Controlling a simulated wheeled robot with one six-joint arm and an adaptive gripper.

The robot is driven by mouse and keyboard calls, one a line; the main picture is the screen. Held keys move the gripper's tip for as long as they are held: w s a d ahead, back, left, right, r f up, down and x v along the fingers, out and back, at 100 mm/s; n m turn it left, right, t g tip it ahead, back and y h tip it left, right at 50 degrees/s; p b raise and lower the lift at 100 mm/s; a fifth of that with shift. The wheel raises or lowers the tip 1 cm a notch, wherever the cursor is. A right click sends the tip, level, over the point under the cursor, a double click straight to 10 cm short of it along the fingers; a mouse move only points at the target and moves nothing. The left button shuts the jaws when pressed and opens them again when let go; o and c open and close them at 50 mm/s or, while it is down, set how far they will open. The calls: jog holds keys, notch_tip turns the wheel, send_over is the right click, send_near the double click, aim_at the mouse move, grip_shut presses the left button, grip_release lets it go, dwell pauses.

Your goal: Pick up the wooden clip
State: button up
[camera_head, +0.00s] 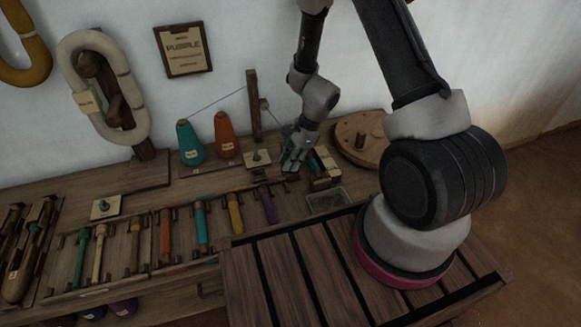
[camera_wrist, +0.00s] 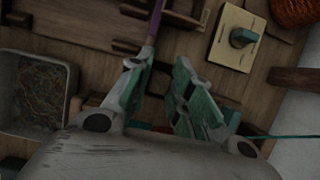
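My gripper (camera_head: 294,160) is over the right part of the bench, among small items. In the wrist view its two green-padded fingers (camera_wrist: 160,96) stand apart with a gap between them, and I see nothing held there. I cannot make out the wooden clip for certain. Small dark wooden pieces lie by the fingers, and my gripper hides part of the bench below it.
A grey bin (camera_head: 327,200) of scraps stands right of my gripper; it also shows in the wrist view (camera_wrist: 67,100). A purple bobbin (camera_head: 268,205) lies in front. A pale plate (camera_head: 257,158) with a knob, an orange cone (camera_head: 226,136) and a wooden post (camera_head: 254,108) are left.

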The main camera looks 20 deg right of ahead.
jog(key=shift+c, duration=1)
jog(key=shift+r, duration=0.1)
